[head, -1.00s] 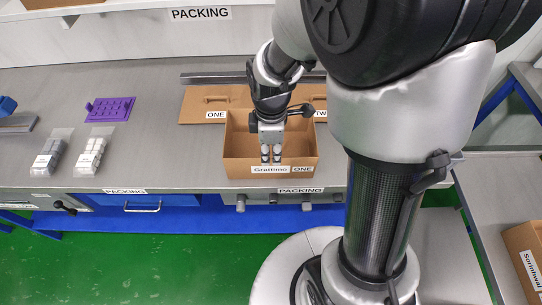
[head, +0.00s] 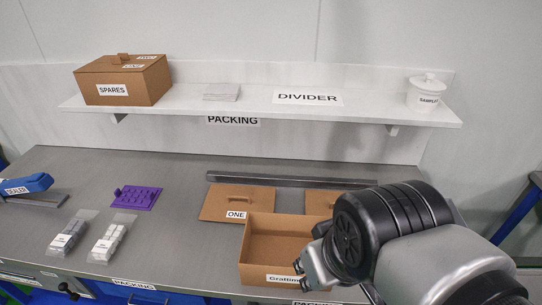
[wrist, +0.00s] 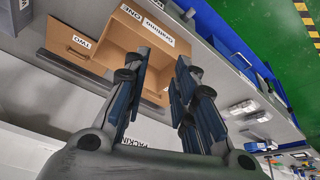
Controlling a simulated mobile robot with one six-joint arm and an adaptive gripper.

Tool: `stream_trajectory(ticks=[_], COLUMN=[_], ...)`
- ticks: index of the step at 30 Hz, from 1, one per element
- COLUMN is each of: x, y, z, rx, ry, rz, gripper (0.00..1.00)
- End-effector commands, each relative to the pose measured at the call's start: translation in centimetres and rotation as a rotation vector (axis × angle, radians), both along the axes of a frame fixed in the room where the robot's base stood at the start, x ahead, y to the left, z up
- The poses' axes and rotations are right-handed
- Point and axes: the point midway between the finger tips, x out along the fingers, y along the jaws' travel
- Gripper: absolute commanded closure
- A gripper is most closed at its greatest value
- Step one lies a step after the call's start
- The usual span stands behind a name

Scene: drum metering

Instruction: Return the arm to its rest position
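My gripper (wrist: 157,88) shows in the wrist view with its dark fingers spread apart and nothing between them. An open cardboard box (head: 258,244) labelled Grattimo sits at the front of the packing bench (head: 180,230), partly covered by my arm. The same box (wrist: 130,38) shows beyond the fingers in the wrist view. The visible part of its inside looks empty.
Lid ONE (head: 237,203) lies behind the box. A purple pegged tray (head: 136,198), two bagged packs (head: 108,242) and a blue sealer (head: 27,184) are to the left. The shelf (head: 190,109) above holds a SPARES box (head: 123,80) and a white SAMPLES pot (head: 426,92).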

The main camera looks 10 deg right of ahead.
Motion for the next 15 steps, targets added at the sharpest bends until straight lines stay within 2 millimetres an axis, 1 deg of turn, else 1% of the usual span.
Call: stream_trajectory(ticks=[1, 4, 15], x=[-0.62, -1.26, -1.40], y=[-0.01, -0.01, -0.01], z=[0.25, 0.46, 0.49], rx=[0.016, 0.038, 0.045], ry=[-0.017, -0.033, -0.035], rz=[-0.040, -0.093, -0.108], gripper=[0.75, 0.75, 0.75])
